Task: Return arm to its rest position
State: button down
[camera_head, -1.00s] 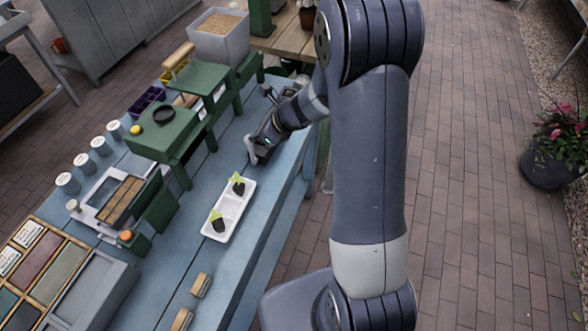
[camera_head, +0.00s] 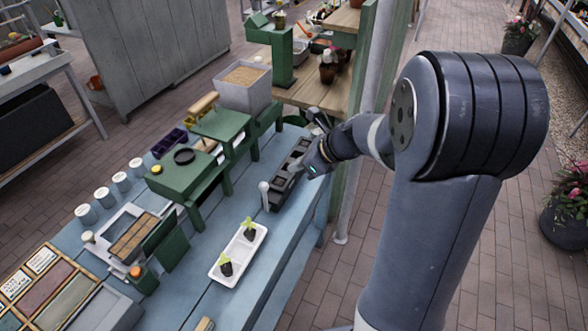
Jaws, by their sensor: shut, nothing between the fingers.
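My gripper (camera_head: 312,160) is at the end of my arm, over the right edge of the blue bench (camera_head: 203,268). It is shut and holds nothing. It is beside a dark tray with compartments (camera_head: 278,188) that lies on the bench; I cannot tell whether they touch. A white tray (camera_head: 222,279) with two small seedlings in dark plugs (camera_head: 249,229) sits nearer on the bench, apart from my gripper. My arm links fill much of the right of the view.
Green raised shelves (camera_head: 190,170) with a black dish stand left of my gripper. A grey bin of soil (camera_head: 243,88) stands behind them. A grey post (camera_head: 362,110) and wooden shelves with pots (camera_head: 327,72) are just beyond my gripper. Brick floor lies at right.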

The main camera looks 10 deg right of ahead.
dwell(0.3)
send_near(266, 185)
notch_tip(266, 185, down, 4)
jog(key=w+a, duration=0.1)
jog(key=w+a+f+b, duration=0.1)
jog(key=a, duration=0.1)
jog(key=shift+w+a, duration=0.15)
jog(key=shift+a, duration=0.05)
jog(key=shift+w+a, duration=0.25)
